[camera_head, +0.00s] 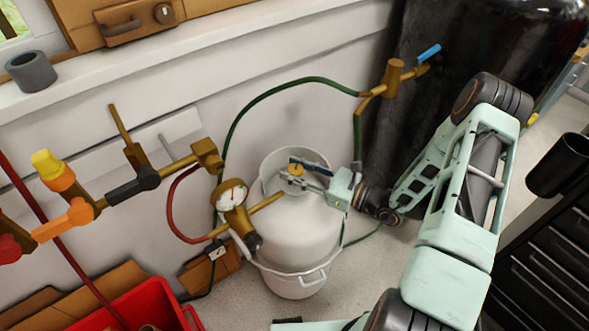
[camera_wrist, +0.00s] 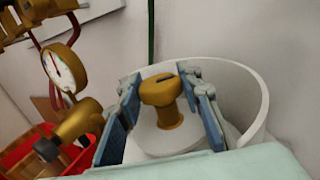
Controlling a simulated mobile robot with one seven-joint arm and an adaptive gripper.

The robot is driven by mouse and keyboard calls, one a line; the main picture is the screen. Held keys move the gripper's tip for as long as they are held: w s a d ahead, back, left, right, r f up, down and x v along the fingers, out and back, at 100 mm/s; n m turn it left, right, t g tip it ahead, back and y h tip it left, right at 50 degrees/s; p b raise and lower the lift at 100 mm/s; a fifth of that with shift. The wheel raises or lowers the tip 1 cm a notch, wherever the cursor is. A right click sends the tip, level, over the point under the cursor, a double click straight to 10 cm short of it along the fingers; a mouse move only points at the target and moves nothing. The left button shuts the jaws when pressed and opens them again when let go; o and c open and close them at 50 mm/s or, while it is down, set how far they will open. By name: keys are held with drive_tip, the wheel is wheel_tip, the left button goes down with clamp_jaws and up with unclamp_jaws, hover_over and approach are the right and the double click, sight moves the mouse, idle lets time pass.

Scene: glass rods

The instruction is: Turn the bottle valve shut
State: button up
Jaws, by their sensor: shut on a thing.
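The white gas bottle (camera_head: 300,235) stands upright on the floor by the wall, with a raised white collar around its top. Its brass valve (camera_head: 296,169) sits at the centre of that top. My gripper (camera_head: 306,173) reaches in from the right over the collar and is shut on the valve. In the wrist view, the valve's rounded knob (camera_wrist: 158,90), with a dark slot on top, is between my blue finger pads (camera_wrist: 160,80). The exact contact of the pads with the knob is hard to make out.
A brass pressure gauge (camera_head: 232,195) with pipework is just left of the bottle. A green hose (camera_head: 285,84) arches behind it to a brass fitting (camera_head: 394,75) by a large black tank (camera_head: 465,45). A red crate (camera_head: 150,304) stands at the lower left, black drawers (camera_head: 545,245) at the right.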

drive_tip(key=shift+m+t, duration=0.3)
drive_tip(key=m+t+h+p, duration=0.2)
drive_tip(key=m+t+h, duration=0.1)
drive_tip(key=t, duration=0.1)
drive_tip(key=shift+r+h, duration=0.1)
drive_tip(key=shift+h, duration=0.3)
drive_tip(key=shift+m+t+h+p, duration=1.25)
drive_tip(key=shift+m+h, duration=0.55)
drive_tip(key=shift+h, duration=0.5)
drive_tip(key=shift+d, duration=0.1)
drive_tip(key=o, duration=1.2)
drive_tip(key=shift+c, duration=0.2)
drive_tip(key=v, duration=1.2)
drive_tip(key=shift+f, duration=0.25)
